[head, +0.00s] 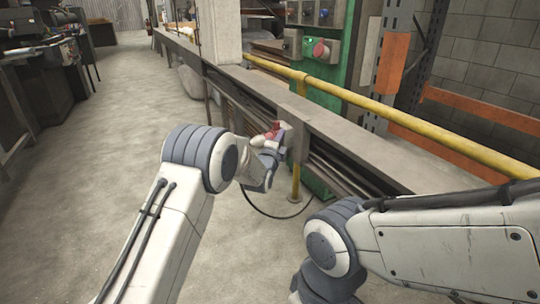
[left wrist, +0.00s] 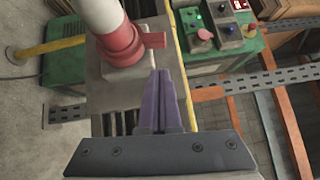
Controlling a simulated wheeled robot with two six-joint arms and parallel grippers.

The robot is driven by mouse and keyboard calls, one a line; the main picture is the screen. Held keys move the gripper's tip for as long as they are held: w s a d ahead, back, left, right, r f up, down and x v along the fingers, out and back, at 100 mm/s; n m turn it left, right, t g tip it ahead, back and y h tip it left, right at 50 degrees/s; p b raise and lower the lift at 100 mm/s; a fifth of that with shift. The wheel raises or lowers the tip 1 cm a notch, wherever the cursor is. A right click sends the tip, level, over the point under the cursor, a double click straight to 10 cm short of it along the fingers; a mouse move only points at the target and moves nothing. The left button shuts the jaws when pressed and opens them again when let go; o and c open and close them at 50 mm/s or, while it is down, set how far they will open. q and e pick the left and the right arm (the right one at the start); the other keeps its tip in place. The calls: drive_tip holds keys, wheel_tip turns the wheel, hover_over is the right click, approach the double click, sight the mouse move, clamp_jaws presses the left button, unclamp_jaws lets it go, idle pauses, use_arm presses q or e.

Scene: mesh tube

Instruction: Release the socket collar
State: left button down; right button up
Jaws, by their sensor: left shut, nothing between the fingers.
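The socket collar (left wrist: 118,42) is a red ring with a tab sticking out to the right, around the lower end of a white tube (left wrist: 102,14) in the left wrist view. In the head view the collar (head: 272,131) is a small red spot beside the beam, partly hidden by my left arm. My left gripper (left wrist: 160,74) has purple fingers shut together with nothing between them. The fingertips appear just below the collar's tab in that view; I cannot tell if they touch it. My right arm shows at the right of the head view, but its gripper is out of frame.
A yellow rail (head: 345,92) runs along the grey beam (head: 345,148). A green cabinet (head: 327,71) with a red button stands behind. A thin black cable (head: 262,213) loops below. Open concrete floor (head: 110,150) lies to the left.

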use_arm(q)
drive_tip(key=p+v, duration=0.2)
drive_tip(key=v, duration=0.8)
drive_tip(key=shift+d+f+p, duration=0.2)
drive_tip(key=shift+d+p, duration=0.05)
drive_tip(key=shift+p, duration=0.15)
